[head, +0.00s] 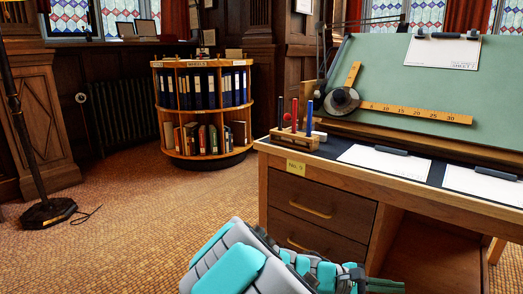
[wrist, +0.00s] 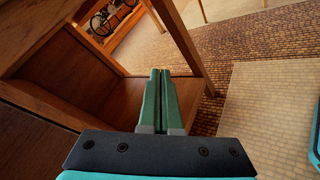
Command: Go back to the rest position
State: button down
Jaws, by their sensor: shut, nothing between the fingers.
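My gripper (wrist: 160,72) shows in the wrist view with its two green fingers side by side and touching, nothing between them. It points toward the wooden open leg space of the desk. In the head view, part of my arm in grey and turquoise shows at the bottom middle, in front of the drafting desk (head: 318,207). The gripper's fingertips cannot be made out in the head view.
The desk bears a pen holder (head: 294,139), paper sheets (head: 384,161) and a tilted green board (head: 430,80). A round bookcase (head: 203,110) stands behind at left, a lamp base (head: 48,212) at far left. The carpet between is clear.

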jog(key=s+a+r+m+g+y+p, duration=0.15)
jog(key=s+m+g+y, duration=0.45)
jog(key=s, duration=1)
jog(key=s+a+r+m+t+y+p, duration=0.3)
jog(key=s+a+y, duration=0.6)
jog(key=a, duration=0.4)
jog(key=shift+s+a+r+m+t, duration=0.2)
jog(key=shift+s+a+m+t, duration=0.15)
jog(key=shift+m+t, duration=0.25)
